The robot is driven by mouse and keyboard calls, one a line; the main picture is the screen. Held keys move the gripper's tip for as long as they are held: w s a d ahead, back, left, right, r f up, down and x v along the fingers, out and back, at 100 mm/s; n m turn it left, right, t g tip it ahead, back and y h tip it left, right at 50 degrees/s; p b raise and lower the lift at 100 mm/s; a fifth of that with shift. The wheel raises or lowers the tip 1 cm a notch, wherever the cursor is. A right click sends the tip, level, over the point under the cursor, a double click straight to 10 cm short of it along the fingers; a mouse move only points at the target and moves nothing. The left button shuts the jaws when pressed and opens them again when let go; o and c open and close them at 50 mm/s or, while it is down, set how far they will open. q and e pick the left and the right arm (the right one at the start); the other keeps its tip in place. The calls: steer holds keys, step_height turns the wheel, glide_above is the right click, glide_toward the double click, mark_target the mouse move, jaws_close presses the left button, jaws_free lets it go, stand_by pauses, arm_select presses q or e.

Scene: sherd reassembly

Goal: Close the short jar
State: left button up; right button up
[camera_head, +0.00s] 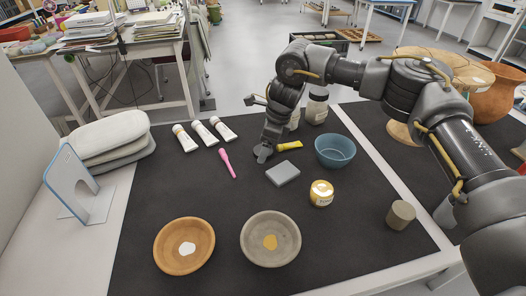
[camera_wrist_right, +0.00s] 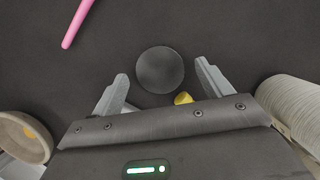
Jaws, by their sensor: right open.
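The short jar (camera_head: 321,194) stands upright on the black mat, right of centre in the head view. It has a pale label, and its top shows yellow with no dark lid on it. A round dark grey disc, which looks like a lid (camera_wrist_right: 160,70), lies flat on the mat in the right wrist view. My right gripper (camera_head: 264,151) points down at the mat, left of and farther back than the short jar. In the wrist view its open fingers (camera_wrist_right: 160,83) stand either side of the disc, apart from it. My left gripper is not in view.
A yellow tool (camera_head: 289,146) lies close to my right gripper, with a grey block (camera_head: 283,173) nearby. Taller jars (camera_head: 317,106) stand behind the arm. A blue bowl (camera_head: 335,151), a grey bowl (camera_head: 249,255), a pink tool (camera_head: 228,163) and white tubes (camera_head: 203,133) surround the free mat.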

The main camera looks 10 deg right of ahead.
steer(key=shift+a+f, duration=0.1)
steer(key=shift+f, duration=0.2)
steer(key=c, duration=1)
steer(key=shift+r, duration=0.15)
steer(key=shift+r, duration=0.2)
steer(key=v, duration=0.3)
steer(key=shift+a+r, duration=0.2)
steer(key=shift+a, duration=0.2)
steer(key=s+a+r, duration=0.2)
steer(key=s+r, duration=0.7)
steer(key=s, duration=0.4)
steer(key=shift+s, duration=0.25)
